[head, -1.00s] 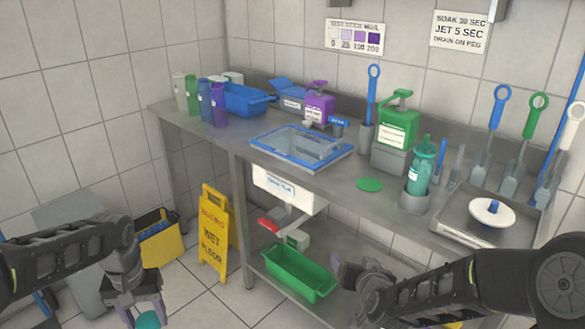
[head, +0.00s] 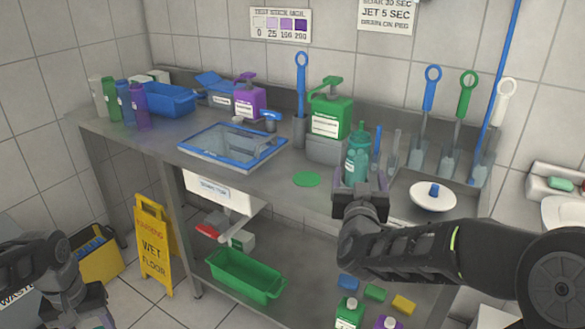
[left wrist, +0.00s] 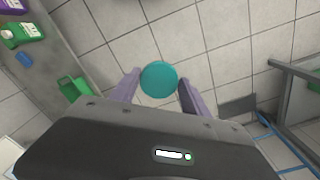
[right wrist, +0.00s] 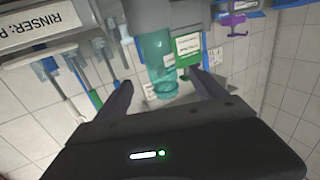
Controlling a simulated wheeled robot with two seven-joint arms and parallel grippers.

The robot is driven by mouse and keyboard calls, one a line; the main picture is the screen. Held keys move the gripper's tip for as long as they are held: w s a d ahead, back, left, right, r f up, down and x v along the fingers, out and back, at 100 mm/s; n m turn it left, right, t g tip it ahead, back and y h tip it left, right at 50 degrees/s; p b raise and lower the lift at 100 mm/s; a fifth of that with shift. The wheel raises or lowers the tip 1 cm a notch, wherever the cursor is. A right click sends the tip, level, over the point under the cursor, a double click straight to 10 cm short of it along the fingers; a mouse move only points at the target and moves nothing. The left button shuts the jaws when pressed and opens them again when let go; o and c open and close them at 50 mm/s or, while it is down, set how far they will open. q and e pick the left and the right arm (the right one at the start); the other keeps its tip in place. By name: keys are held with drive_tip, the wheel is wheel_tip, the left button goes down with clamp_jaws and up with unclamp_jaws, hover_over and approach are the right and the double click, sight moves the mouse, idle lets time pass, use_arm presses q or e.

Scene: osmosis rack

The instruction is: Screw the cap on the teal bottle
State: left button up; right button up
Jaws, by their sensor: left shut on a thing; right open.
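The teal bottle (head: 357,165) stands at the front of the counter; its lower part is hidden by my right gripper (head: 361,184). The right gripper is open, with its fingers to either side of the bottle in the head view. In the right wrist view the translucent teal bottle (right wrist: 158,62) shows between and just beyond the open fingers (right wrist: 160,84); I cannot tell whether they touch. My left gripper (left wrist: 158,82) is shut on the teal cap (left wrist: 159,77), a round disc face-on in the left wrist view. It is low at the left, away from the bottle, partly cut off in the head view.
A green jug (head: 330,117) and upright brushes stand behind. A yellow floor sign (head: 153,245) stands left of the counter.

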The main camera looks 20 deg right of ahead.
sight(358, 164)
use_arm(q)
drive_tip(key=shift+r, duration=0.15)
use_arm(e)
drive_tip(key=shift+w+d+r, duration=0.1)
drive_tip(key=shift+w+d, duration=0.2)
drive_tip(key=shift+w, duration=0.15)
use_arm(q)
drive_tip(key=shift+r+p, duration=0.3)
drive_tip(key=shift+p, duration=0.1)
use_arm(e)
drive_tip(key=x, duration=0.5)
drive_tip(key=shift+w+d, duration=0.15)
drive_tip(key=shift+w, duration=0.15)
use_arm(q)
drive_tip(key=shift+r+p, duration=0.6)
use_arm(e)
drive_tip(key=x, duration=0.5)
drive_tip(key=shift+w, duration=0.1)
